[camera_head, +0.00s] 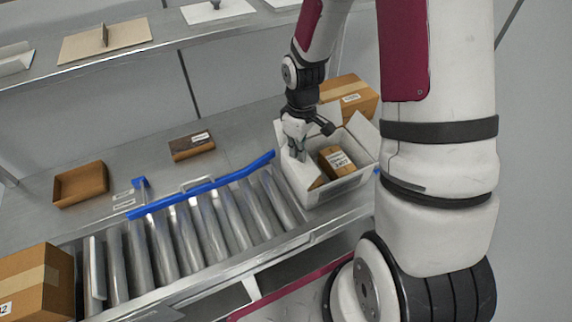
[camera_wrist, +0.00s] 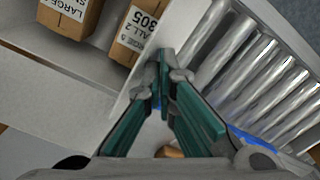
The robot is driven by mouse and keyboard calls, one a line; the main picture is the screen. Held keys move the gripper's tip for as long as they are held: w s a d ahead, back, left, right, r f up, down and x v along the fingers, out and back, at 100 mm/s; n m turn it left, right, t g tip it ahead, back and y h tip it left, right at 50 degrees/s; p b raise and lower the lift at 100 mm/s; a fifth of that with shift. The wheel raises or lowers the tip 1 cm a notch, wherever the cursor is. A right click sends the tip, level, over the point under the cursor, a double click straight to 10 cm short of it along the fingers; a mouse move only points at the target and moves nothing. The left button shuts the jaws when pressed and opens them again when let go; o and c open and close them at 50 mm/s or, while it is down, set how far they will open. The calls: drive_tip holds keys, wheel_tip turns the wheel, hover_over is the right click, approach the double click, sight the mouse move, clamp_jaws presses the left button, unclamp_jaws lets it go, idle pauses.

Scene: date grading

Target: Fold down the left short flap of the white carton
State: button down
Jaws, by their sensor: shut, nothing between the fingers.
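The white carton (camera_head: 345,183) stands open at the right end of the roller conveyor, with flaps raised around its opening. A brown labelled box (camera_head: 338,160) lies inside it. The wrist view shows two labelled brown boxes in the carton, one at the top left (camera_wrist: 70,14) and one beside it (camera_wrist: 135,35). The left short flap (camera_head: 292,172) stands up on the carton's left side, partly hidden by my gripper. My gripper (camera_head: 297,152) is shut and empty at that flap. In the wrist view its fingertips (camera_wrist: 165,62) meet close to the flap's edge; I cannot tell whether they touch.
A blue rail (camera_head: 205,187) runs along the far edge of the rollers (camera_head: 205,225). A taped brown box (camera_head: 350,94) stands behind the carton. An open brown tray (camera_head: 80,185) and a small brown box (camera_head: 191,147) lie on the bench. Another taped box (camera_head: 38,283) sits at lower left.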

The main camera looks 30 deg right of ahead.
drive_tip(key=shift+d, duration=1.2)
drive_tip(key=shift+f, duration=0.15)
drive_tip(key=shift+f+b, duration=0.5)
drive_tip(key=shift+f, duration=1.45)
drive_tip(key=shift+r, duration=0.1)
drive_tip(key=shift+r+p, duration=2.6)
drive_tip(key=shift+r, duration=2.9)
